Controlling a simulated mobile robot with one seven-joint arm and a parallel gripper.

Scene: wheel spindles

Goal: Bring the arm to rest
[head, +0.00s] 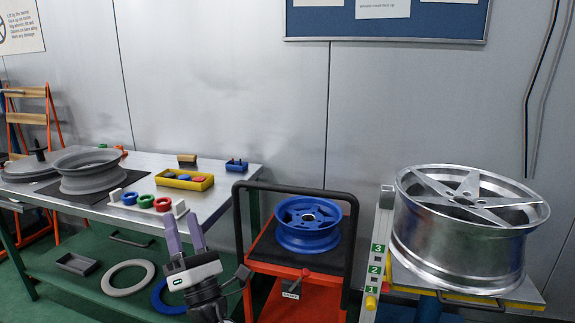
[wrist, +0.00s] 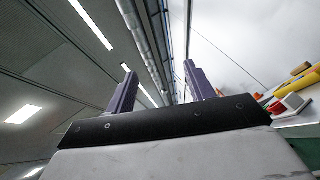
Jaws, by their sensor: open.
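My gripper (head: 184,235) is in the lower middle of the head view, pointing up in front of the metal table's right part. Its two purple fingers stand apart with nothing between them. In the wrist view my gripper (wrist: 158,85) also shows open and empty, with ceiling lights and a pipe behind the fingers. My gripper appears clear of the objects around it, though its exact distance to the table edge cannot be told.
A metal table (head: 215,203) at left bears grey wheels, a yellow tray (head: 185,181) and coloured rings. A blue wheel (head: 307,224) sits on an orange cart (head: 272,270). A large silver wheel (head: 450,250) stands at right. Rings lie on the green lower shelf (head: 85,248).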

